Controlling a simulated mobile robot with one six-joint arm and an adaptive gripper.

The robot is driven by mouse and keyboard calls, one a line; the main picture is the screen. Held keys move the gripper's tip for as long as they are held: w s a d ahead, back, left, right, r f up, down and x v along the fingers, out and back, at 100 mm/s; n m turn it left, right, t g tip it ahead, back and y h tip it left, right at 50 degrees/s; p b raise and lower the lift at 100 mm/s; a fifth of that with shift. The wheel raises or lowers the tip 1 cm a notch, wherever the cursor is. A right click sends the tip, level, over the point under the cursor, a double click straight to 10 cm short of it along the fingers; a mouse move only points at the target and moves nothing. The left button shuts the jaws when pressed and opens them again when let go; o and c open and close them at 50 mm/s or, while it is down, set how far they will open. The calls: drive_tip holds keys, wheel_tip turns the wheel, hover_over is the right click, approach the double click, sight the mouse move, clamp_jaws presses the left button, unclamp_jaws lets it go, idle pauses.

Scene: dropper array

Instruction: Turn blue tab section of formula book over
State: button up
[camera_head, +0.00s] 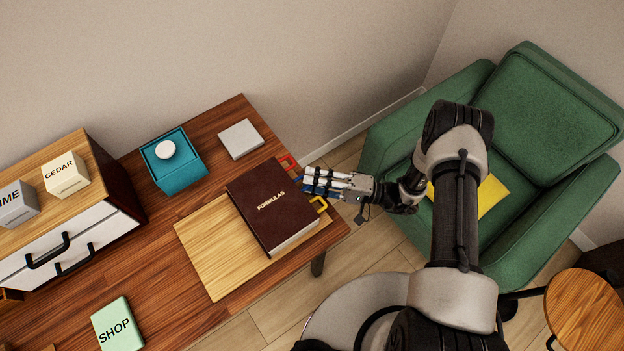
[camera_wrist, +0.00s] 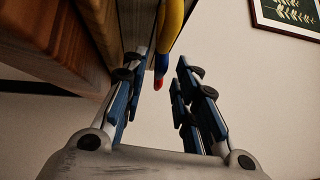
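The formula book (camera_head: 272,205) is dark brown, closed, and lies with "FORMULAS" up on a light wooden board (camera_head: 215,262). A red tab (camera_head: 288,163) and a yellow tab (camera_head: 319,204) stick out from its right edge. My gripper (camera_head: 310,182) is at that edge between these two tabs. In the wrist view my gripper (camera_wrist: 158,75) is open, with the yellow tab (camera_wrist: 170,22), blue tab (camera_wrist: 161,63) and red tab (camera_wrist: 158,85) showing in line between its fingers. I cannot tell whether a finger touches a tab. In the head view the fingers largely hide the blue tab.
A teal box (camera_head: 173,172) with a white knob and a grey block (camera_head: 240,139) stand behind the book. A green "SHOP" block (camera_head: 118,324) lies at the front left. A drawer unit (camera_head: 65,230) is at left. A green armchair (camera_head: 545,115) stands right of the table.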

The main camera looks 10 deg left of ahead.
drive_tip(key=shift+a, duration=0.4)
drive_tip(key=shift+c, duration=0.2)
clamp_jaws()
idle(0.3)
